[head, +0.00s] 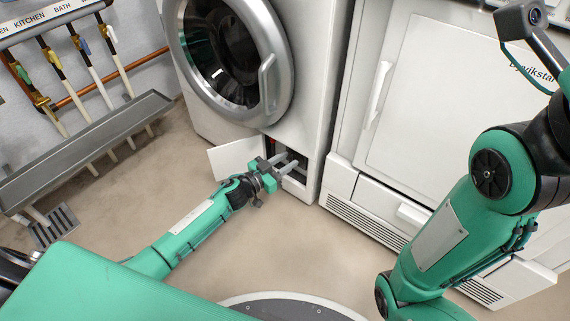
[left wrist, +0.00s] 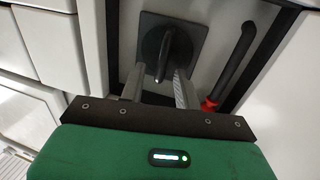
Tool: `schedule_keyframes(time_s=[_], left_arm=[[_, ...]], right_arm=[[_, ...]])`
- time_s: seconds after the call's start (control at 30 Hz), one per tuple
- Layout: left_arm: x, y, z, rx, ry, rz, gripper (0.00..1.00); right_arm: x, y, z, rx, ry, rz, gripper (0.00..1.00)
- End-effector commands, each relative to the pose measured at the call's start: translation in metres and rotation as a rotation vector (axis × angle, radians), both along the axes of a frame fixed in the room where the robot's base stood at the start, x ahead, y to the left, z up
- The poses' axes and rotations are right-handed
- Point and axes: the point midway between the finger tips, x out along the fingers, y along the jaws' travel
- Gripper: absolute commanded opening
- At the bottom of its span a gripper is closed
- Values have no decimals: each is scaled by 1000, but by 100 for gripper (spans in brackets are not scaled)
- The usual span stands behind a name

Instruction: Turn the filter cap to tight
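The filter cap (left wrist: 166,42) is a dark round cap with a raised grip bar (left wrist: 163,58) on a dark square plate. It shows in the left wrist view, and the bar stands nearly upright. My left gripper (left wrist: 160,84) reaches toward it with its two fingers apart, one on each side of the bar. A gap shows between the bar and each finger. In the head view my left gripper (head: 291,164) points into the small low compartment of the washing machine, and the cap cannot be made out there. My right arm shows at the right, but its fingers are out of view.
The washing machine (head: 312,100) has its small flap (head: 234,159) open left of my gripper. A black hose (left wrist: 236,62) with a red end (left wrist: 208,105) is right of the cap. A white appliance (head: 420,110) stands at right, a grey trough (head: 85,150) at left. The floor between is clear.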

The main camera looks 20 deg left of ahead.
Motion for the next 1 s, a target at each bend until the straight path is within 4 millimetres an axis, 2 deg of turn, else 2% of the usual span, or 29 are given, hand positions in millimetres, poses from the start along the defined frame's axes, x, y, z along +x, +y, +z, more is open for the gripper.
schedule_keyframes(time_s=[0.2, 0.37, 0.4, 0.73, 1.0], left_arm=[[0, 0, 0, 0, 0, 0, 33], [0, 0, 0, 0, 0, 0, 1], [0, 0, 0, 0, 0, 0, 0], [0, -1, 3, 27, -10, 0, 0], [-1, -4, 7, 165, -60, 0, 0]], right_arm=[[0, 1, 1, -2, 0, 2, 36], [0, 1, 1, -3, 0, 1, 36], [0, 1, 1, -3, 0, 1, 36], [1, 1, 7, -1, 0, 0, 36], [8, -4, 24, 4, 23, -18, 36]])
